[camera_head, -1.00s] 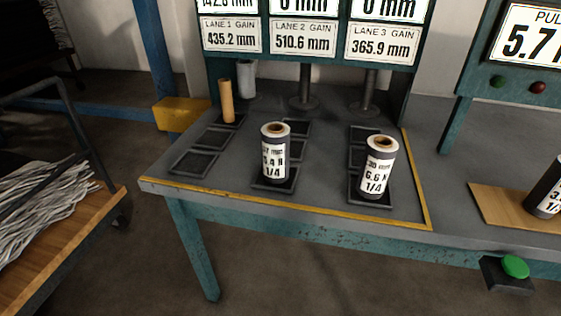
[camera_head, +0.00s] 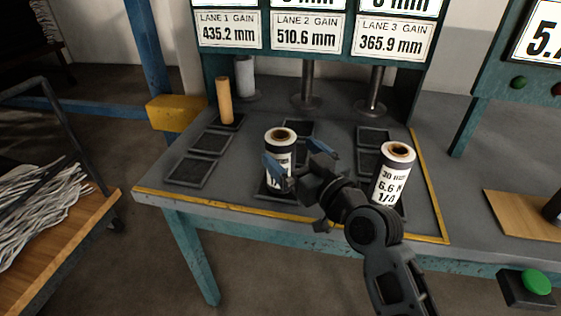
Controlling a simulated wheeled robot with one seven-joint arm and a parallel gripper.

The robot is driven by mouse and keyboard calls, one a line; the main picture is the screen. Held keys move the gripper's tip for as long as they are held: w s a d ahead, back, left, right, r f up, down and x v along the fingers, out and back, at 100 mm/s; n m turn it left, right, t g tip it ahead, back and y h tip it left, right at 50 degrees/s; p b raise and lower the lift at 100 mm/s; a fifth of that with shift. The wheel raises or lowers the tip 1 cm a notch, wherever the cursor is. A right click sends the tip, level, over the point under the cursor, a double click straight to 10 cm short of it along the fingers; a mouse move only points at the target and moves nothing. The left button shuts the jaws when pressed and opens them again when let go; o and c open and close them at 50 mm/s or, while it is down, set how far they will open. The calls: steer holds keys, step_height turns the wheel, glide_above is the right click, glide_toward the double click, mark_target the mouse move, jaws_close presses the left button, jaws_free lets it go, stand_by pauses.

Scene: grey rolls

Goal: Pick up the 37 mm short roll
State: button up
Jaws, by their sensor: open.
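A short grey roll (camera_head: 281,142) with a brown core and a white label stands upright on the middle lane's front pad. Its label is now mostly covered; a second ago its top line ended in "7 mm". My gripper (camera_head: 302,160) is open in front of this roll, its blue fingers apart, one over the roll's front and one to its right. I cannot tell whether they touch it. A similar roll (camera_head: 393,172) stands on the right lane's front pad, labelled "30 mm, 6.6 N, 1/4". My arm passes close to its left side.
A bare brown tube (camera_head: 224,101) stands on the left lane's back pad. Other pads, such as the left front one (camera_head: 187,172), are empty. Posts (camera_head: 308,85) rise behind the lanes. A wooden board (camera_head: 515,216) with a partly seen dark roll lies at right.

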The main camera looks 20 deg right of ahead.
mark_target(276, 138)
steer(key=w, duration=0.2)
steer(key=shift+w+a+r+p, duration=0.1)
steer(key=shift+w+a+p, duration=0.05)
steer(key=shift+w+p, duration=0.2)
steer(key=shift+w+a+f+p, duration=0.1)
steer(key=shift+w+f+p, duration=0.1)
steer(key=shift+w, duration=0.65)
steer(key=shift+w+a+f+p, duration=0.1)
steer(key=shift+w+p, duration=0.05)
steer(key=shift+w, duration=0.7)
steer(key=shift+w+f+p, duration=0.1)
steer(key=shift+w+p, duration=0.1)
steer(key=shift+w, duration=0.65)
steer(key=shift+c, duration=0.5)
steer(key=c, duration=1.3)
